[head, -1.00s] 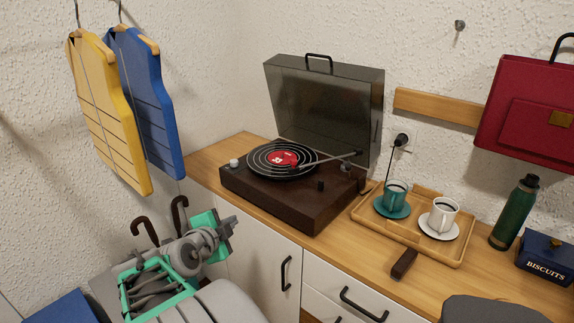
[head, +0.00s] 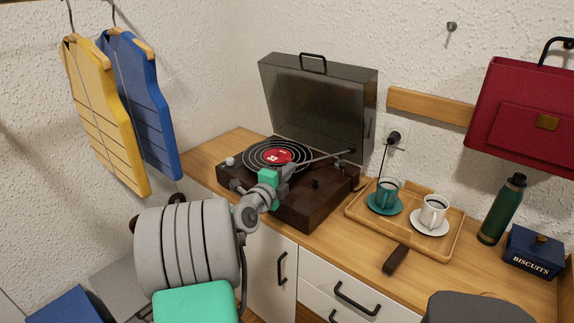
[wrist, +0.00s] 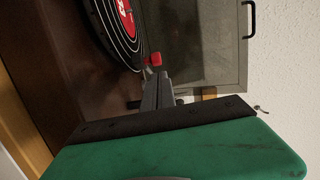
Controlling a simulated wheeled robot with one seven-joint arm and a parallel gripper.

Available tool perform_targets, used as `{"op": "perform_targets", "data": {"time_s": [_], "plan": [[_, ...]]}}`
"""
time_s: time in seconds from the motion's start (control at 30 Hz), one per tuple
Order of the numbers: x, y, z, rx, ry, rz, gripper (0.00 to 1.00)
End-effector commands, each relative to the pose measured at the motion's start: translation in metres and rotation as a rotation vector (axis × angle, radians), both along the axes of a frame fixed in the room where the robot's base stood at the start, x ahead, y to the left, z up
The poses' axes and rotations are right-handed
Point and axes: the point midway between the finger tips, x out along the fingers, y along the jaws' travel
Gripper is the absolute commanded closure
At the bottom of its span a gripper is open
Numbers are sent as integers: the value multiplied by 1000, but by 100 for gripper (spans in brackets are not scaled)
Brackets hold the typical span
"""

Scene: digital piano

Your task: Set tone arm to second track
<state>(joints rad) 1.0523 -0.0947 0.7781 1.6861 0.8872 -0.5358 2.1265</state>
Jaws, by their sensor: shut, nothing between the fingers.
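The record player (head: 305,206) has a dark wooden base and stands on the counter with its lid (head: 318,100) open. A black record with pale rings and a red label (head: 279,156) lies on it; it also shows in the wrist view (wrist: 122,32). The grey tone arm (head: 325,157) reaches from its pivot at the right toward the record; my gripper hides its left end. My gripper (head: 287,170) is shut and empty at the record's front edge. In the wrist view its fingers (wrist: 156,80) lie just below a small red piece (wrist: 155,60); I cannot tell whether they touch.
A wooden tray (head: 440,245) with a teal cup (head: 387,192) and a white cup (head: 433,211) stands to the right. Beyond are a green bottle (head: 501,212) and a biscuit tin (head: 534,252). Yellow and blue vests (head: 105,115) hang at the left.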

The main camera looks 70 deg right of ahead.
Motion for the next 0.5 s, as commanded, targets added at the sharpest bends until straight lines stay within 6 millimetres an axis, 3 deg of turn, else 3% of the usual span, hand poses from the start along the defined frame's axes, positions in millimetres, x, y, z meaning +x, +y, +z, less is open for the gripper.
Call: {"op": "perform_targets", "data": {"time_s": [0.13, 0.5], "plan": [[6, -10, 0, 0, 0, -1, 100], [8, -11, -2, 0, -1, -1, 100]]}}
